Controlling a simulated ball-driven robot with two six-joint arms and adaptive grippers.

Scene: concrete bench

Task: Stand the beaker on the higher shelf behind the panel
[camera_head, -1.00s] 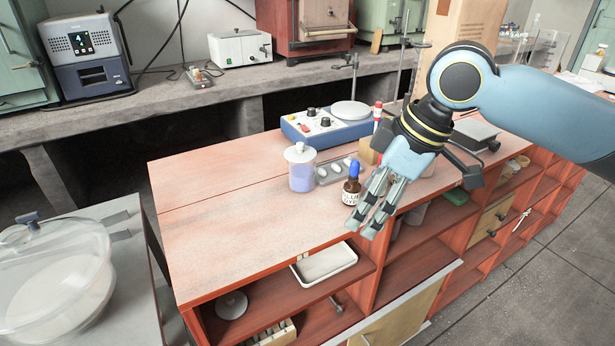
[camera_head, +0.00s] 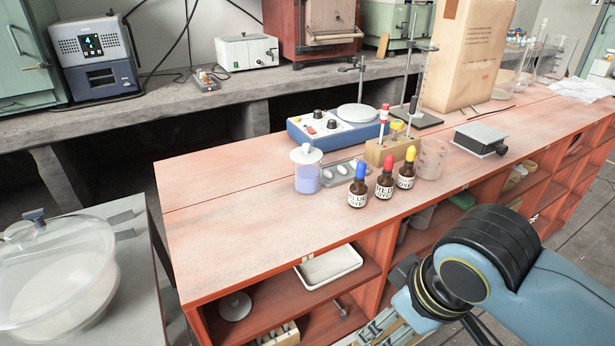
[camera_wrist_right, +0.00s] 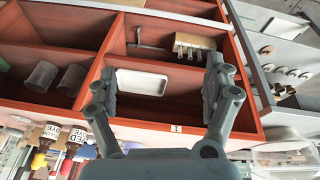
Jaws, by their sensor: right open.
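The clear glass beaker (camera_head: 432,158) stands upright on the bench top, right of the dye bottles. Two greyish cups (camera_wrist_right: 40,76) stand in a shelf compartment in the right wrist view. A white tray (camera_head: 328,266) lies on the higher shelf at the bench's left end; it also shows in the wrist view (camera_wrist_right: 142,82). The panel is mostly hidden behind my right arm; a pale edge crosses the top of the wrist view. My right gripper (camera_wrist_right: 162,80) is open and empty, facing the shelf front, upside down in its view. My left gripper is not in view.
Blue (camera_head: 358,188), red (camera_head: 385,182) and yellow (camera_head: 406,170) dye bottles stand near the front edge. A lidded jar (camera_head: 307,170), hotplate (camera_head: 335,130) and wooden block (camera_head: 392,150) are behind. A holed wooden block (camera_wrist_right: 193,42) is on the lower shelf. The left bench top is clear.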

